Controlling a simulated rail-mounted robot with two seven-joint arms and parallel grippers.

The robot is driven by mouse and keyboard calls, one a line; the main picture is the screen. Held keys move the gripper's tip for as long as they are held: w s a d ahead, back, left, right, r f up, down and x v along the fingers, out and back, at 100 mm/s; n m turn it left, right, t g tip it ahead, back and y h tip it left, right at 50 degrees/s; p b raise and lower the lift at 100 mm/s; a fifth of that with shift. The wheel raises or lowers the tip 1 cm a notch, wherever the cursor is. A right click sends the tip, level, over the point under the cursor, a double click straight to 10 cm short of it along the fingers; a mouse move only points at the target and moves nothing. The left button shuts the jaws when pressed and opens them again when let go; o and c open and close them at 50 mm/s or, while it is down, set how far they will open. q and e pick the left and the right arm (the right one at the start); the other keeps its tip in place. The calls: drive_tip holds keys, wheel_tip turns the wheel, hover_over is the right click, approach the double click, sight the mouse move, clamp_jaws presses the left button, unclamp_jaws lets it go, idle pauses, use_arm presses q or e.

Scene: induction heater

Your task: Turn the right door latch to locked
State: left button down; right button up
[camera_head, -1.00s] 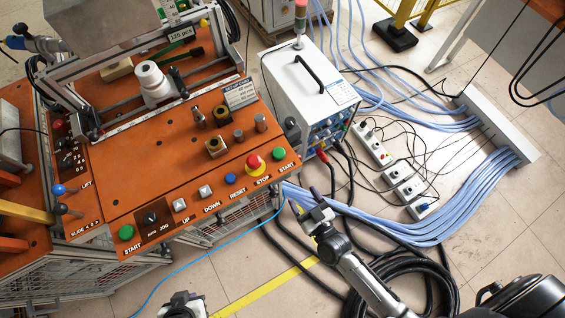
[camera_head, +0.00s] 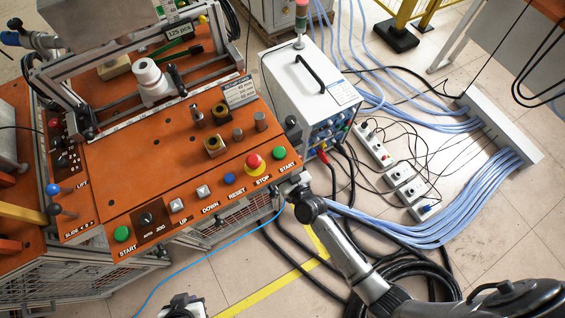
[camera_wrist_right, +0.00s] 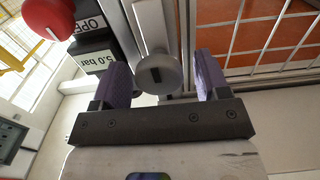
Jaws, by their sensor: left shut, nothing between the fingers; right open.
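The right door latch (camera_wrist_right: 170,79) shows in the right wrist view as a round grey knob with a short dark slot, in front of a pale upright frame. My right gripper (camera_wrist_right: 160,62) is open, with one purple finger on each side of the knob. I cannot tell whether either finger touches it. In the head view the right arm reaches the machine's front right corner, and its fingers are hidden there. The latch is hidden in that view. My left gripper (camera_head: 185,304) is at the bottom edge, shut and empty, away from the machine.
The orange control panel (camera_head: 130,165) has a row of buttons and a red stop button (camera_head: 254,162). A white cabinet (camera_head: 305,85) stands behind the corner. Black and blue cables lie on the floor. The right wrist view shows a red knob (camera_wrist_right: 48,15) and an "OPEN" label (camera_wrist_right: 90,24).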

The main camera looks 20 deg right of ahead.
drive_tip(key=c, duration=0.9)
